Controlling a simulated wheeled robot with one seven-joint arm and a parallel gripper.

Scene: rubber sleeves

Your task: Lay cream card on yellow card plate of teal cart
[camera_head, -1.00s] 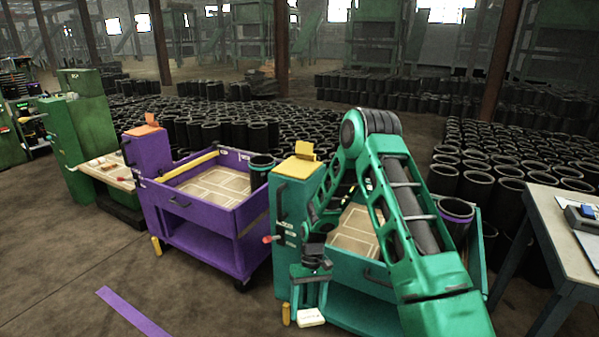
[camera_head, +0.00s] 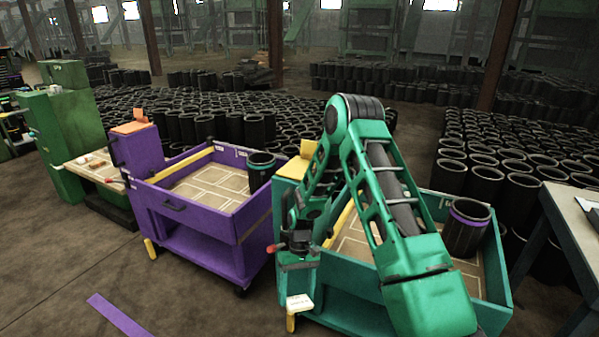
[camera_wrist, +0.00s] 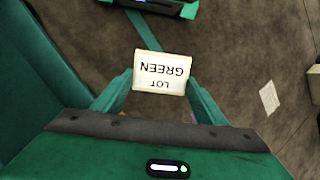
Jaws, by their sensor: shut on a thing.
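The cream card (camera_wrist: 160,80) reads "LOT GREEN", upside down in the wrist view. My gripper (camera_wrist: 160,92) is shut on it, with one finger on each side. In the head view the card (camera_head: 299,301) hangs low in front of the teal cart (camera_head: 350,307), below my gripper (camera_head: 298,285). The yellow card plate (camera_head: 302,167) is on top of the teal cart's left post, with an upright yellow tab behind it. It is well above the card, and my arm partly covers its right side. No card shows on the visible part of the plate.
A purple cart (camera_head: 215,220) with an orange plate (camera_head: 127,128) stands close to the left. A black sleeve with a purple band (camera_head: 466,228) stands in the teal cart's tray. A table (camera_head: 570,215) is at the right. Open floor lies at front left.

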